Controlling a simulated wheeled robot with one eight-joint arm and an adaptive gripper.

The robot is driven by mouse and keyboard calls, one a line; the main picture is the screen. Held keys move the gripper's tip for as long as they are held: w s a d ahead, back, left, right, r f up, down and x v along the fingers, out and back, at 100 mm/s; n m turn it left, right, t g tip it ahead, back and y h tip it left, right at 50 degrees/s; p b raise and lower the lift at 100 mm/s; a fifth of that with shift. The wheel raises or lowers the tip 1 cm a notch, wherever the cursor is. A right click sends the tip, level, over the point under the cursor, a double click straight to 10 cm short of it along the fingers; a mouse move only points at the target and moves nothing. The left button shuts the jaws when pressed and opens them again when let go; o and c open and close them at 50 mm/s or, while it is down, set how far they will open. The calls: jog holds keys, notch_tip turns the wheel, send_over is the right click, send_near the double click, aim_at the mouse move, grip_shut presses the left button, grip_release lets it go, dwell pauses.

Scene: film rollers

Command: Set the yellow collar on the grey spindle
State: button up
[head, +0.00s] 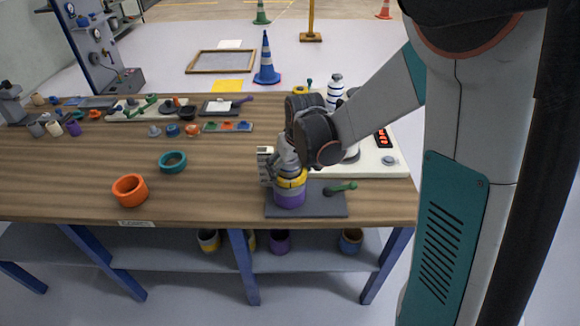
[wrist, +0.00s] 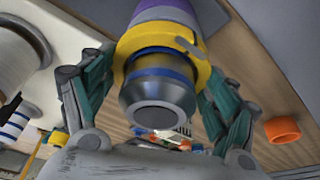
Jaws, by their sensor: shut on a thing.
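The yellow collar (head: 291,174) is around the grey spindle (wrist: 157,98), whose tapered, blue-banded end sticks out through it in the wrist view. In the head view the purple collar (head: 289,196) is below the yellow one, on a dark grey base plate (head: 325,209). My gripper (head: 281,172) points down over the spindle. In the wrist view its fingers (wrist: 160,72) are closed on opposite sides of the yellow collar. In the head view my gripper hides the spindle's top.
An orange ring (head: 129,190) and a teal ring (head: 173,162) lie to the left on the wooden table (head: 60,180). A white machine (head: 375,160) stands behind and right. The table between is clear.

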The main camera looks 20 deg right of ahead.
jog(key=shift+f, duration=0.4)
jog(key=o, duration=1.1)
jog(key=v, duration=1.2)
jog(key=shift+s, duration=0.1)
